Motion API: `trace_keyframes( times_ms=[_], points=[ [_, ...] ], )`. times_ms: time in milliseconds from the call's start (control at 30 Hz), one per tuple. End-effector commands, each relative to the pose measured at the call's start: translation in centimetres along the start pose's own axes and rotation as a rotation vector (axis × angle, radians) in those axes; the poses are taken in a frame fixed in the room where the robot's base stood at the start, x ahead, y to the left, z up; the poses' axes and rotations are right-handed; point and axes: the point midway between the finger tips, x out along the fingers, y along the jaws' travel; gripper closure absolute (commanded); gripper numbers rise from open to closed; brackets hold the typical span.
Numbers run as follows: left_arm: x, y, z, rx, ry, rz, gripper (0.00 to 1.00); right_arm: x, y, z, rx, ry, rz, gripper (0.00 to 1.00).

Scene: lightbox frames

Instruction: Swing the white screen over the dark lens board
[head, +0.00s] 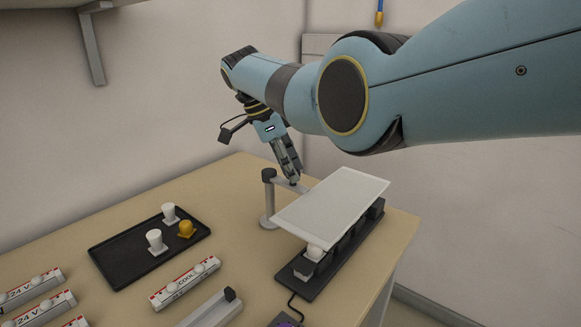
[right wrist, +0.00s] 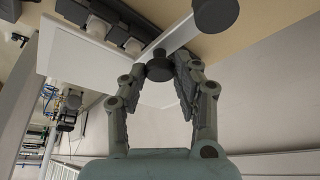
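The white screen (head: 335,207) is a flat, level panel on a swing arm from an upright post (head: 268,200). It lies above the dark lens board (head: 308,285) and hides much of it in the head view. The board's dark blocks show past the screen's edge. In the right wrist view, the screen (right wrist: 80,58) is at left and a pale bar runs to the dark post cap (right wrist: 214,14). My right gripper (head: 293,181) is at the swing arm. Its fingers (right wrist: 160,66) close on both sides of a dark round knob (right wrist: 159,70). My left gripper is out of view.
A black tray (head: 120,262) with two white pieces and one yellow piece lies at left. A white labelled bar (head: 185,283) and several similar bars lie in front. A grey rail (head: 212,312) and a cable are near the board. The table's right edge is close to the board.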

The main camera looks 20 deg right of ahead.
Motion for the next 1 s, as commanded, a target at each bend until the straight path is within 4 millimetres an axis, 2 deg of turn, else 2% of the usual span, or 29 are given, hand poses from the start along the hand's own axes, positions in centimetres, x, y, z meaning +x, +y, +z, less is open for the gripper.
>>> trace_keyframes(
  times_ms=[33,167,433,533,667,900,1000],
  points=[
    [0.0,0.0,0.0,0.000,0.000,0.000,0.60,0.2,0.2,0.2,-0.004,-0.001,0.006,0.65],
    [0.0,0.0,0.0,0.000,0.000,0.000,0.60,0.2,0.1,0.1,-0.003,-0.001,0.004,0.48],
    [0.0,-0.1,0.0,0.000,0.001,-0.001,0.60,0.0,0.1,0.1,-0.002,-0.001,0.001,0.48],
    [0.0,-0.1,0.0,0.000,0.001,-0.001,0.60,-0.8,0.0,0.1,-0.002,-0.002,-0.001,0.48],
    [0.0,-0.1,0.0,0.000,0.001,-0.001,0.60,-3.0,0.0,0.1,-0.002,-0.002,-0.002,0.48],
    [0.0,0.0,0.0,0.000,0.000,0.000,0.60,-8.5,0.0,0.1,-0.003,-0.001,-0.001,0.48],
    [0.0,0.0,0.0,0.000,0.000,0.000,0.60,-10.2,0.0,0.1,-0.003,-0.001,0.001,0.48]
  ],
)
